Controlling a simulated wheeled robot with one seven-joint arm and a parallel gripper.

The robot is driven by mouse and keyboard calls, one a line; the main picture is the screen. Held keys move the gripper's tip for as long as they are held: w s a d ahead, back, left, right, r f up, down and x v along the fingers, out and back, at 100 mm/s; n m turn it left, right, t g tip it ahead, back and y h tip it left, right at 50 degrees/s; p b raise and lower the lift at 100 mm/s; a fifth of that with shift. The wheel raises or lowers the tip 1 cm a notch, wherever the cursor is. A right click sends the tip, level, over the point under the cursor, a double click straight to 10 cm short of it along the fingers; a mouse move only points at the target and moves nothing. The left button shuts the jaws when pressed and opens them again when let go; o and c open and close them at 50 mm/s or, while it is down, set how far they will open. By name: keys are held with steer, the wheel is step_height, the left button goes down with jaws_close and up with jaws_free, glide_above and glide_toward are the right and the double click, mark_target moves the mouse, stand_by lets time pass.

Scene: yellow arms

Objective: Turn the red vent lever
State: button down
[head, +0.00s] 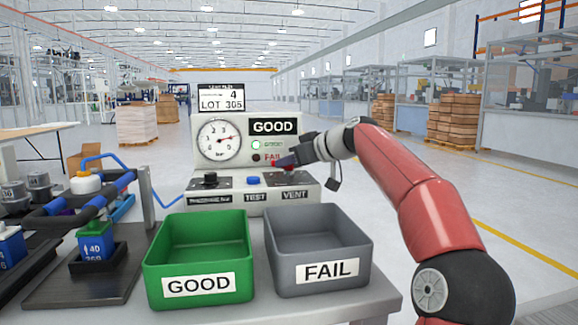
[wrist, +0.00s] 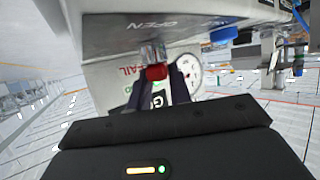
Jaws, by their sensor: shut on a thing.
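The red vent lever (wrist: 157,73) sits between my fingertips in the wrist view, below a metal shaft on the panel. My gripper (wrist: 160,88) is shut on it. In the head view, my gripper (head: 286,161) reaches the right side of the grey test station (head: 230,198), above the VENT label (head: 295,194). There the fingers mostly hide the lever, so its angle is hard to tell. The gauge (head: 221,139) has its needle pointing to the right. A display beside it reads GOOD (head: 273,127).
A green GOOD bin (head: 246,270) and a grey FAIL bin (head: 364,255) stand in front of the station. A blue TEST button (head: 253,180) and a black knob (head: 210,178) lie left of the lever. A fixture with blue parts is at the left.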

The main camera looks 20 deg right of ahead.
steer(key=shift+a+f+m+t+h+b, duration=0.1)
steer(key=shift+m+t+h+b, duration=0.4)
steer(key=shift+m+h+b, duration=0.25)
steer(key=shift+a+m+t+h+b, duration=0.1)
steer(key=shift+m+t+h+b, duration=0.2)
steer(key=shift+m+h, duration=0.65)
steer(key=m+h, duration=0.1)
steer(key=m+h+p, duration=0.1)
steer(key=h, duration=0.1)
steer(key=shift+r+p, duration=0.3)
steer(key=shift+r, duration=0.1)
steer(key=m+h+p, duration=0.1)
steer(key=m+h, duration=0.2)
steer(key=shift+a, duration=0.1)
steer(key=m+h, duration=0.1)
steer(key=m+g+h, duration=0.1)
steer(key=h, duration=0.1)
steer(key=shift+f, duration=0.3)
steer(key=shift+w+m+g+h+b, duration=0.1)
steer(key=shift+m+g+h+b, duration=0.7)
steer(key=shift+m, duration=0.4)
steer(key=m+g+h, duration=0.2)
steer(key=shift+d+r+m+h, duration=0.1)
steer(key=shift+d+m+h, duration=0.1)
steer(key=shift+m+h, duration=0.15)
steer(key=shift+m+g+h+p, duration=0.35)
steer(key=shift+m+g, duration=0.25)
steer(key=shift+m, duration=0.05)
